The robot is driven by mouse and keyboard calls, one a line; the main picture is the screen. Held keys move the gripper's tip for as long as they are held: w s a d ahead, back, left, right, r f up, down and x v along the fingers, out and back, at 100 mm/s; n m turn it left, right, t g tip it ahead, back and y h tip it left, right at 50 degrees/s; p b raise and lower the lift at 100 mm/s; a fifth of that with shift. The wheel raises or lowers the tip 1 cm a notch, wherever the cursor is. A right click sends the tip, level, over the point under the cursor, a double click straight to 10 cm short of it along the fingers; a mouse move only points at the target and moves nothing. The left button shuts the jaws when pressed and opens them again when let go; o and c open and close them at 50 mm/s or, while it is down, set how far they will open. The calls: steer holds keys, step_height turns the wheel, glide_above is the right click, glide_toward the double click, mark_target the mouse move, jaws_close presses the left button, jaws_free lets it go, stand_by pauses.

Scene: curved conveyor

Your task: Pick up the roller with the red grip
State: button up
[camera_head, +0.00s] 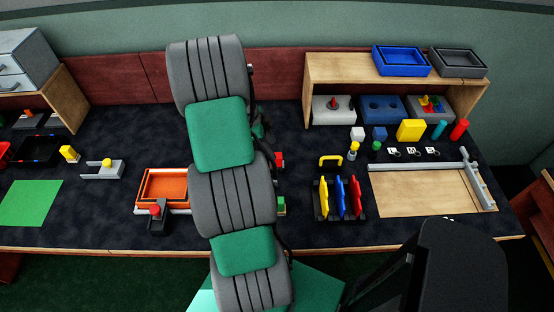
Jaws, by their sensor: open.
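I cannot clearly make out a roller with a red grip. A small red-topped grey piece (155,212) stands at the front of the orange tray (141,188), and I cannot tell whether it is the roller. Another red piece (279,160) shows partly at the right edge of a grey and green segmented form that looks like my arm. This form crosses the desk's middle and hides what lies behind it. Another grey piece with a red part (33,120) lies at the far left. My gripper cannot be made out.
A wooden shelf (395,66) at the back right carries a blue tray (401,61) and a dark tray (459,63). Yellow, blue and red upright pieces (341,198) stand in a rack. A wooden board (425,192) lies at right. A dark rounded form (455,265) fills the lower right.

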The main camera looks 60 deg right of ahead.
mark_target(277, 162)
steer(key=x, duration=0.2)
steer(key=p+x, duration=0.1)
steer(key=x, duration=0.1)
steer(key=p+x, duration=0.1)
steer(key=x, duration=0.2)
steer(key=shift+a+f, duration=0.1)
steer(key=shift+a, duration=0.15)
jaws_close()
